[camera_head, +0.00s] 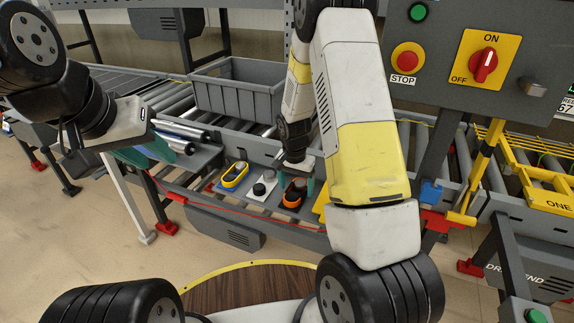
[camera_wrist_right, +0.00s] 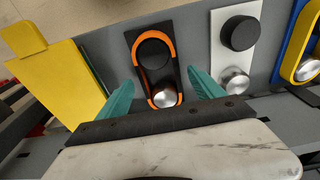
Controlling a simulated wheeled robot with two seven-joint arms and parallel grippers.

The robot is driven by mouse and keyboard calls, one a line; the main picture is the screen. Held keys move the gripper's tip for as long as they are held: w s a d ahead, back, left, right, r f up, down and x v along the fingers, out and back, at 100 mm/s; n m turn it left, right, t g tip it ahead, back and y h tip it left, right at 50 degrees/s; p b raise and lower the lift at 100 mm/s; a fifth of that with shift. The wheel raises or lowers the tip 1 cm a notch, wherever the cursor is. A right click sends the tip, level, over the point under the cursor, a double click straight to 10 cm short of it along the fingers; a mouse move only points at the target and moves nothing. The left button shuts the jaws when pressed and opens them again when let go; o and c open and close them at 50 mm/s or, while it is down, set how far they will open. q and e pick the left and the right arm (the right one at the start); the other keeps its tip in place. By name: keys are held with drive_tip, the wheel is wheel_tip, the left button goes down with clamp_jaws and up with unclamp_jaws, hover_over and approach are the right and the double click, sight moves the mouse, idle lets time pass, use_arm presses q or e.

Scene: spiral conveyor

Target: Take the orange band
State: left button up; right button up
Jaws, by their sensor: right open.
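The orange band (camera_wrist_right: 174,62) runs around a black pulley (camera_wrist_right: 153,54) and a silver pulley (camera_wrist_right: 165,95) on a dark plate. It also shows in the head view (camera_head: 294,194), on the grey board. My right gripper (camera_wrist_right: 161,76) is open above it, pointing down, with one teal finger on each side of the band. The fingers look apart from the band; their exact height over it is hard to judge. My left gripper (camera_head: 145,152) is at the left, over the conveyor's near edge, with teal fingers partly visible; its opening is unclear.
A white plate (camera_wrist_right: 219,60) with a black and a silver pulley sits beside the orange band. Beyond it, a yellow band (camera_head: 235,175) is on a blue plate. A yellow panel (camera_wrist_right: 60,85) is on the other side. A grey crate (camera_head: 237,95) stands on the rollers behind.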

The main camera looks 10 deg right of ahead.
drive_tip(key=shift+f, duration=0.25)
drive_tip(key=shift+r, duration=0.1)
drive_tip(key=c, duration=1.7)
